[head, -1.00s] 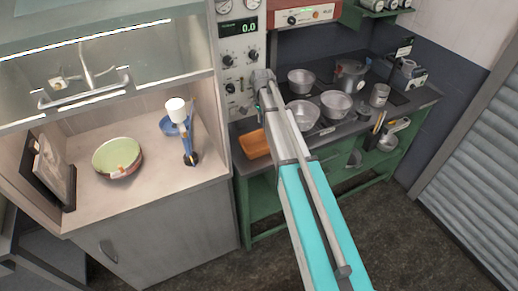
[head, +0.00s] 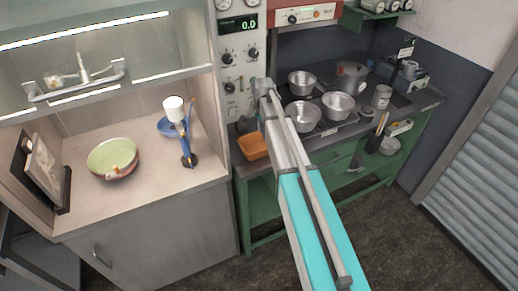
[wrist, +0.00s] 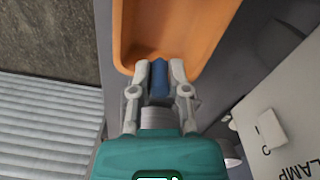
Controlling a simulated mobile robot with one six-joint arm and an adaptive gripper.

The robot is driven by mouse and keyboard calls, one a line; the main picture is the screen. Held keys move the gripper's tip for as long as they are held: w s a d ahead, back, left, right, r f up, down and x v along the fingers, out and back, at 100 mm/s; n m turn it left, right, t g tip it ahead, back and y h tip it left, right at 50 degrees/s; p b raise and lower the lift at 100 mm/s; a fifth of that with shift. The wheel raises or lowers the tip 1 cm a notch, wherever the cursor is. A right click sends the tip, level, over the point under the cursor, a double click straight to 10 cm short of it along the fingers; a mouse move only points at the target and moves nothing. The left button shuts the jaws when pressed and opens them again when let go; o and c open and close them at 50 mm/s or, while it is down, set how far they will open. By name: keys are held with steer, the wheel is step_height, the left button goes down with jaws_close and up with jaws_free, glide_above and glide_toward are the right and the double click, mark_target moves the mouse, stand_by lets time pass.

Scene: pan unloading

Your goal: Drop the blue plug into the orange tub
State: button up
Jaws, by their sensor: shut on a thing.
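The orange tub (head: 252,147) sits at the left end of the dark bench top in the head view. In the wrist view the tub (wrist: 185,28) fills the top middle, its open inside facing me. My gripper (wrist: 159,68) is shut on the blue plug (wrist: 159,82), which stands between the two grey fingers. The fingertips and plug overlap the tub's near rim in the wrist view; I cannot tell their height above it. In the head view my gripper is small and mostly hidden behind my arm, by the tub, and the plug cannot be made out.
Several metal pots (head: 303,115) stand on the bench to the right of the tub. A control panel (head: 238,60) rises behind and left of it.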

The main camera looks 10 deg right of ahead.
steer(key=o, duration=0.8)
steer(key=shift+r, duration=0.15)
step_height(320, 180, up, 6)
steer(key=p, duration=0.6)
steer(key=shift+s+a+r+p, duration=0.1)
steer(key=shift+a+r+p, duration=0.25)
steer(key=shift+r+p, duration=0.6)
steer(key=shift+f, duration=0.1)
steer(key=s+f+n+b, duration=0.2)
steer(key=s+n, duration=0.2)
steer(key=s, duration=0.4)
steer(key=s+f+n+b, duration=0.2)
steer(key=s+f+n, duration=0.1)
steer(key=s, duration=0.6)
steer(key=s+f+n+b, duration=0.2)
steer(key=s+n+b, duration=0.1)
steer(key=s, duration=0.6)
steer(key=shift+s+a+f+n, duration=0.2)
steer(key=shift+a+n, duration=0.15)
steer(key=shift+n, duration=0.55)
